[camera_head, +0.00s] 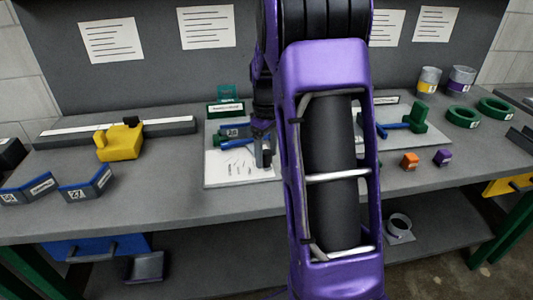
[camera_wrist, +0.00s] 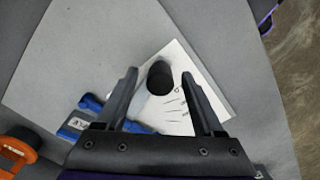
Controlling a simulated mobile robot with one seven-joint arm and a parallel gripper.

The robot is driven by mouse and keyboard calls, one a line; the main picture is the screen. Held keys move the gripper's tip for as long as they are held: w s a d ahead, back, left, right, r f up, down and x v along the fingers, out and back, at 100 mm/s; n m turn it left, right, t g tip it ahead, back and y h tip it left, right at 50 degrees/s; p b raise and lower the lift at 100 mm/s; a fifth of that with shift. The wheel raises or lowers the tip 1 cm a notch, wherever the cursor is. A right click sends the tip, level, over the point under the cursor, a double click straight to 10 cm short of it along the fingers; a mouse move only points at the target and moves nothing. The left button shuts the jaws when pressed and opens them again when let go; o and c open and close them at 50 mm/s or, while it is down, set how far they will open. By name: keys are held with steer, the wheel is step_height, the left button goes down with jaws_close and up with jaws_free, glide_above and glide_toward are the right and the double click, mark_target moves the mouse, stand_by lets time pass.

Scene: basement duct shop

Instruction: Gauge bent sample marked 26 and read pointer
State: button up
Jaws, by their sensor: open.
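A gauge with a white scale sheet (camera_head: 225,172) stands mid-bench, with a green block and blue parts at its back. The sheet shows in the wrist view (camera_wrist: 205,82) with black scale lines, a dark round post (camera_wrist: 160,78) and blue parts (camera_wrist: 91,102). A grey-blue labelled piece (camera_head: 236,130) lies at the gauge's back; its number is too small to read. It appears at lower left in the wrist view (camera_wrist: 78,127). My gripper (camera_wrist: 160,74) is open above the sheet, its fingers either side of the post. The pointer reading is not legible.
Two bent labelled samples (camera_head: 28,190) (camera_head: 87,184) lie at the left front. A yellow block (camera_head: 118,143) sits by a long rail. Right of my arm are a second blue-and-green device (camera_head: 418,117), small orange and purple blocks, green rings (camera_head: 463,117) and cans.

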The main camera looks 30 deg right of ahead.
jaws_close()
stand_by(0.3)
steer(key=shift+r, duration=0.1)
stand_by(1.0)
